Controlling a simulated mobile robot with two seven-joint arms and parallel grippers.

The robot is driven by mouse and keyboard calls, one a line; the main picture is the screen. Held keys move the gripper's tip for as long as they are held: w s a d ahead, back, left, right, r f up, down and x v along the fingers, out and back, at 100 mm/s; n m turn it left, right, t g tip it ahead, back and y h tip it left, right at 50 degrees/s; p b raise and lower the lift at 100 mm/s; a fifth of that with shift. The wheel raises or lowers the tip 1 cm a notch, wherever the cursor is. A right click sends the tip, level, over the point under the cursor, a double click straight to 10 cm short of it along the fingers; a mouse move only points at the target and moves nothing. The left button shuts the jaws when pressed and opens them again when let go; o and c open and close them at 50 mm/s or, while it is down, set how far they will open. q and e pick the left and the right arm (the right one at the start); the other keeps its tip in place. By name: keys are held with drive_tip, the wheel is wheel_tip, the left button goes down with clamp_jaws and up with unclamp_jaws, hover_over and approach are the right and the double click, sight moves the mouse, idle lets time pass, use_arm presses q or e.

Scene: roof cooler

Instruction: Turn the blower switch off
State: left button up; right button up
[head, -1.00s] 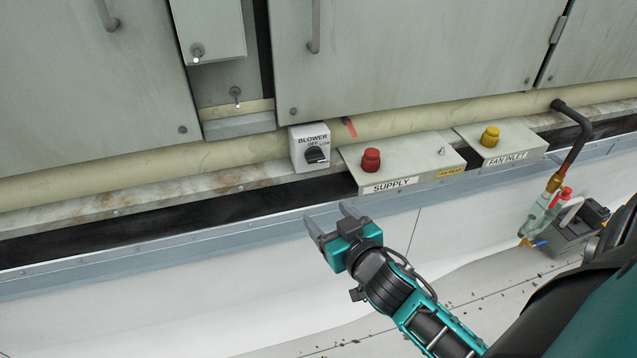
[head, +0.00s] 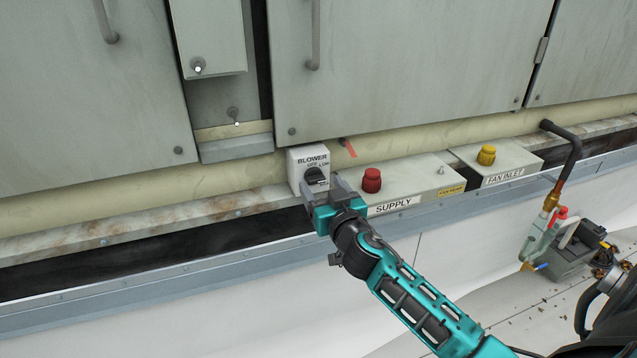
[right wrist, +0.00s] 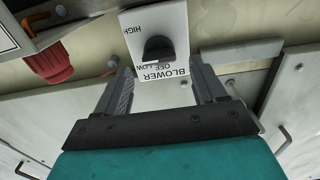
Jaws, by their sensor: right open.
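The blower switch is a white box (head: 297,161) marked BLOWER, with a black knob (head: 315,176) on its front, mounted at the ledge below the cabinet doors. My right gripper (head: 321,189) is just in front of the box, its fingers reaching toward the knob. In the right wrist view the open fingers (right wrist: 159,92) point at the box, with the knob (right wrist: 159,48) beyond and between them, not gripped. The labels OFF, LOW and HIGH show upside down there. I cannot tell exactly which label the knob points to. My left gripper is not in view.
Right of the switch is the SUPPLY box (head: 418,184) with a red knob (head: 371,180), close to my right gripper. Farther right is the FAN INLET box (head: 515,164) with a yellow knob (head: 486,155). A dark pipe (head: 574,150) with a valve stands at the right.

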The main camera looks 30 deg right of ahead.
sight(317, 181)
drive_tip(key=shift+x, duration=1.15)
drive_tip(key=shift+w+d, duration=0.15)
drive_tip(key=shift+w, duration=0.3)
drive_tip(key=shift+c, duration=0.4)
drive_tip(key=c, duration=1)
